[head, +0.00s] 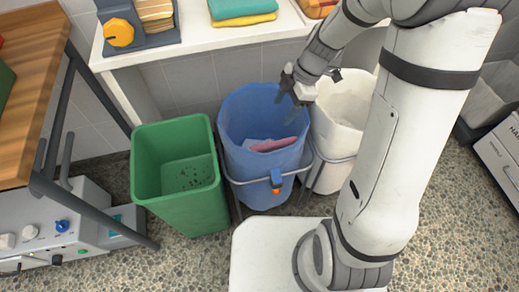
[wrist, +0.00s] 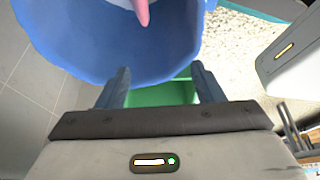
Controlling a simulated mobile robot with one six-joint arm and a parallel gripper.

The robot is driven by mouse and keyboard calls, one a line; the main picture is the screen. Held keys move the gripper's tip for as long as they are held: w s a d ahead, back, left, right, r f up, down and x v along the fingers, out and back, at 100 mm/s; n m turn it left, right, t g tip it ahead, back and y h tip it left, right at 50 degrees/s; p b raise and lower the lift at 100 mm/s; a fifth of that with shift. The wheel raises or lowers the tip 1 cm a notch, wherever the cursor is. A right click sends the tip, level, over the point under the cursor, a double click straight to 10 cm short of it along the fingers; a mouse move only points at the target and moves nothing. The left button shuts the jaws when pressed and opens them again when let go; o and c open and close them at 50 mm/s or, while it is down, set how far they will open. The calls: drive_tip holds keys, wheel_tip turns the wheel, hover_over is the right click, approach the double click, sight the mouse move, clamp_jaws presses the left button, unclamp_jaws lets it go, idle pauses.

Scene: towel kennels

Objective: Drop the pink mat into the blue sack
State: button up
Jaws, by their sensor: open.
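The pink mat (head: 274,144) lies inside the blue sack (head: 236,120), low against its inner wall, with something pale beside it. In the wrist view one end of the pink mat (wrist: 142,10) shows at the top edge, inside the blue sack (wrist: 95,50). My gripper (head: 298,92) is above the right rim of the sack. In the wrist view my gripper (wrist: 160,82) has its two fingers wide apart with nothing between them. The mat is apart from the fingers.
A green bin (head: 200,212) stands left of the sack, with dark specks on its floor. A white sack (head: 345,100) stands close on the right. A white counter (head: 205,42) behind holds folded towels (head: 242,8) and a grey device with an orange knob (head: 119,32).

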drive_tip(key=v, duration=0.4)
drive_tip(key=shift+d+r+p, duration=0.1)
drive_tip(key=shift+r+p, duration=0.1)
drive_tip(key=shift+p, duration=0.1)
drive_tip(key=s+d+r+m+t+h+p, duration=0.1)
drive_tip(key=s+d+r+m+p, duration=0.1)
drive_tip(key=s+r+m+p, duration=0.2)
drive_tip(key=s+d+r+m+t+h+p, duration=0.1)
drive_tip(key=s+d+r+m+p, duration=0.2)
drive_tip(key=r+m, duration=0.7)
drive_tip(key=s+d+r+m+t+h+p, duration=0.1)
drive_tip(key=s+d+r+m+h+p, duration=0.1)
drive_tip(key=s+r+m+p, duration=0.4)
wheel_tip(320, 180, up, 7)
drive_tip(key=s+d+p, duration=0.1)
drive_tip(key=p, duration=0.3)
drive_tip(key=shift+m+t, duration=0.4)
drive_tip(key=shift+s+d+m, duration=0.15)
drive_tip(key=shift+s+m, duration=0.05)
drive_tip(key=shift+m, duration=0.2)
drive_tip(key=shift+c, duration=0.3)
